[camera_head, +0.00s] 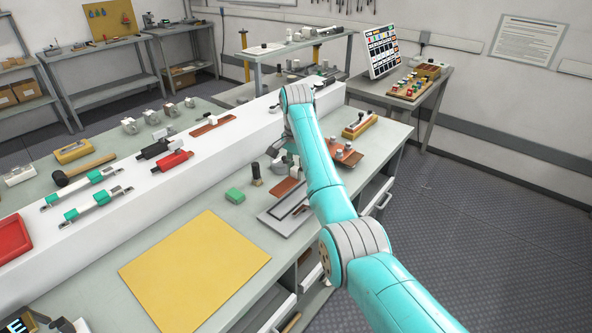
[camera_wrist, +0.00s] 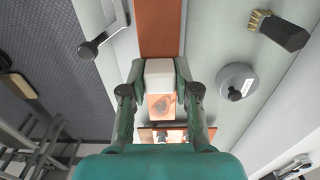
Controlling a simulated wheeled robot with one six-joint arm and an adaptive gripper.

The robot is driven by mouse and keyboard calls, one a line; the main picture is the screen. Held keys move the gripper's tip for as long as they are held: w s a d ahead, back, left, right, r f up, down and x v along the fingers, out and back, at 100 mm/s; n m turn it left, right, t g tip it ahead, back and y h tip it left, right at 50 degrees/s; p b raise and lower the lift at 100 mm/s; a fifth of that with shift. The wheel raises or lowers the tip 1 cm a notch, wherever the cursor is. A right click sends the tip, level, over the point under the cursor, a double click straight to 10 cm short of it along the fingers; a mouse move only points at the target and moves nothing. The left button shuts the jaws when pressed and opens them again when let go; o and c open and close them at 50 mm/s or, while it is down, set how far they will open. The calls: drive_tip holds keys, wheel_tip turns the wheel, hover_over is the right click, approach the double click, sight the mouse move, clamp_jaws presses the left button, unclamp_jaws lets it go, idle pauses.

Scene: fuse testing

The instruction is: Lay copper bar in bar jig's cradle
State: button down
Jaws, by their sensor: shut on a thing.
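In the wrist view, my gripper (camera_wrist: 158,80) is shut on a white block. The block sits against a broad copper bar (camera_wrist: 160,28), which runs out to the top edge of the picture. A shorter copper-coloured surface (camera_wrist: 162,106) shows below the block between the fingers; I cannot tell if it is the same piece.
A dark-handled brush (camera_wrist: 279,30) and a round grey disc (camera_wrist: 236,83) lie right of the gripper in the wrist view.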

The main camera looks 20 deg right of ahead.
sight(296, 168)
drive_tip(key=shift+f, duration=0.1)
drive_tip(key=shift+f, duration=2.75)
drive_tip(key=shift+f, duration=1.2)
idle(0.7)
drive_tip(key=c, duration=0.8)
unclamp_jaws()
drive_tip(key=shift+o, duration=0.2)
wheel_tip(296, 168, up, 12)
